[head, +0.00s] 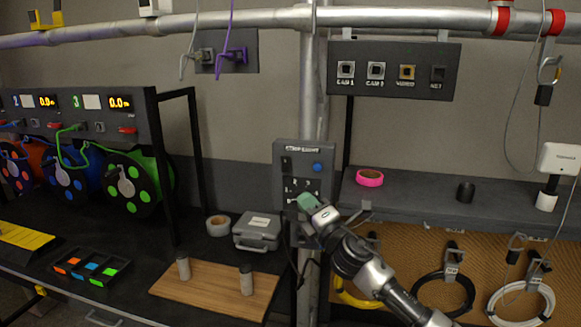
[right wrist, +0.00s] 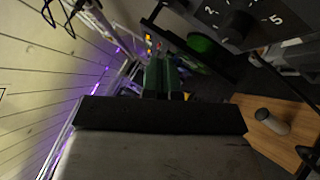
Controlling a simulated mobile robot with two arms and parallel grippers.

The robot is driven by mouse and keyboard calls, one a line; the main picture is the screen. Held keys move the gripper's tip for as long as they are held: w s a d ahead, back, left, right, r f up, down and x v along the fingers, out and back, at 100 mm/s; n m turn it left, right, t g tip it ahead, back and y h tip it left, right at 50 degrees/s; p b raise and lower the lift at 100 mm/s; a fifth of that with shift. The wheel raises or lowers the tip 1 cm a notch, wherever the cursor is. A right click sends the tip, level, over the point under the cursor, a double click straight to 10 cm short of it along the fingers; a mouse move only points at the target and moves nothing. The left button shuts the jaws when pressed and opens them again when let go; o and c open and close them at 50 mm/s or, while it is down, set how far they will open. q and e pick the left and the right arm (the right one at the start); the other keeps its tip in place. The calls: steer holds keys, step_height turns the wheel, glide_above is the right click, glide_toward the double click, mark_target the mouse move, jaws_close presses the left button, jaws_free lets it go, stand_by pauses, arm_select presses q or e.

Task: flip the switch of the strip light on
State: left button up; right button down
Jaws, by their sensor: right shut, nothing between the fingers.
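A dark control box (head: 281,150) is mounted on the upright metal post. It has a small dark switch (head: 286,165) at its upper left, a blue button (head: 317,168) at its upper right and a numbered dial area lower down. My right gripper (head: 303,198) is in front of the lower part of the box and hides some of it. Its green fingers (right wrist: 163,78) are shut and empty. In the right wrist view, the numbered dial (right wrist: 238,24) is at the upper right, beside the fingertips. I cannot tell whether they touch the box. No lit strip light is identifiable. My left gripper is out of view.
A grey shelf (head: 420,200) with pink tape (head: 369,177) is right of the post. A wooden board (head: 215,288) with two grey cylinders, a grey case (head: 256,232) and a tray (head: 92,268) are on the bench. Cable reels stand at left. Cables hang at right.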

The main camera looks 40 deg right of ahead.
steer(key=p, duration=0.3)
glide_toward(284, 160)
steer(key=w+a, duration=0.3)
steer(key=w, duration=0.1)
steer(key=shift+w+d+r+p, duration=0.5)
steer(key=shift+w+d+r, duration=0.2)
steer(key=shift+d+r, duration=0.25)
steer(key=shift+w+d+r, duration=0.2)
steer(key=shift+w+d, duration=0.15)
steer(key=shift+d, duration=0.25)
